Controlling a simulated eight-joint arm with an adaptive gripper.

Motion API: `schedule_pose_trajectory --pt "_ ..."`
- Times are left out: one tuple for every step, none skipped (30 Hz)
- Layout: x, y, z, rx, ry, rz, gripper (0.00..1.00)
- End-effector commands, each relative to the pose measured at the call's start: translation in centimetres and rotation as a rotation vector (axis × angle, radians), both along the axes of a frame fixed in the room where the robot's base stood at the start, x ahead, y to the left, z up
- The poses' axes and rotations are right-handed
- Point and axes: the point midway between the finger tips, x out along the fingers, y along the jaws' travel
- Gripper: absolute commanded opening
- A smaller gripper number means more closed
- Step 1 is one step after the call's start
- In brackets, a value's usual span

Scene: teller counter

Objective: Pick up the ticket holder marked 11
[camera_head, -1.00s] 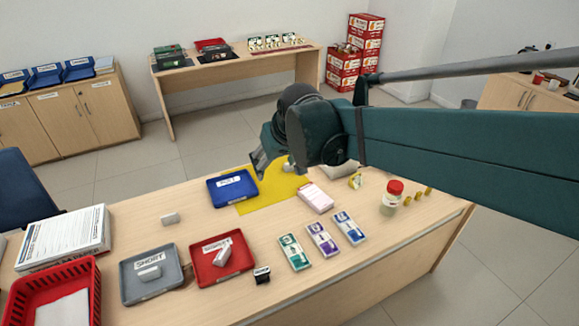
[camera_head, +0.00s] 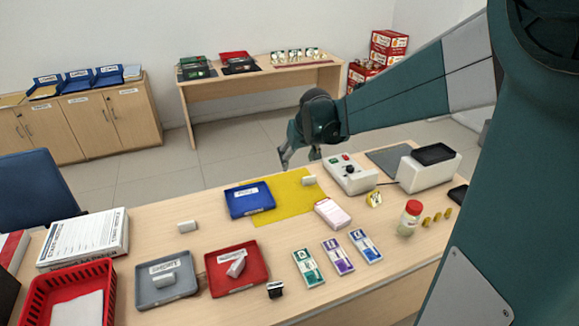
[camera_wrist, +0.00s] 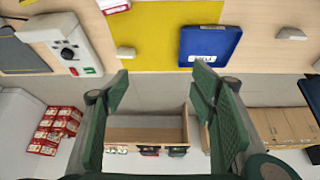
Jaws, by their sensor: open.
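Several small upright ticket holders (camera_head: 294,54) with pale faces stand in a row on the back table (camera_head: 262,72), toward its right. Their numbers are too small to read, so I cannot tell which is marked 11. In the wrist view, small pale shapes (camera_wrist: 116,150) at the back table's edge may be these holders. My gripper (camera_head: 300,157) is open and empty. It hangs just beyond the far edge of the front counter, well short of the back table. In the wrist view its fingers (camera_wrist: 160,88) are wide apart with nothing between them.
The front counter holds a blue tray (camera_head: 249,199), yellow mat (camera_head: 290,194), white device (camera_head: 350,174), red-lidded jar (camera_head: 410,218) and other items. Dark trays (camera_head: 240,67) lie left on the back table. Red boxes (camera_head: 388,42) are stacked beside it. Floor lies clear between.

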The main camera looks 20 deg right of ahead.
Motion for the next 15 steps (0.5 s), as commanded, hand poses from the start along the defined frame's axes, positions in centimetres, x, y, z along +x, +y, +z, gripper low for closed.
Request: schedule_pose_trajectory --pt "0.9 -0.6 -0.6 0.000 0.004 -0.002 0.56" --pt "1.3 -0.9 -0.9 0.000 0.006 -0.002 0.56" --pt "1.9 -1.3 -1.4 0.001 0.009 -0.004 0.56" --pt "2.4 -1.6 -1.7 0.002 0.011 -0.005 0.56" --pt "2.9 -1.9 -2.1 0.003 0.013 -0.006 0.56" --pt "3.4 -2.3 -2.5 0.003 0.015 -0.007 0.56" --pt "3.8 -2.6 -2.9 0.003 0.017 -0.008 0.56" --pt "4.3 -2.9 -3.3 0.003 0.019 -0.008 0.56" --pt "4.8 -3.3 -3.8 0.004 0.021 -0.009 0.56" --pt "5.3 -3.6 -4.2 0.005 0.023 -0.009 0.56" --pt "5.7 -3.9 -4.6 0.005 0.025 -0.010 0.56" --pt "6.3 -4.4 -5.2 0.005 0.027 -0.010 0.56" --pt "6.6 -4.7 -5.6 0.005 0.030 -0.011 0.56" --pt "7.0 -5.0 -6.0 0.006 0.032 -0.012 0.56" --pt "7.5 -5.5 -6.6 0.006 0.035 -0.013 0.56"
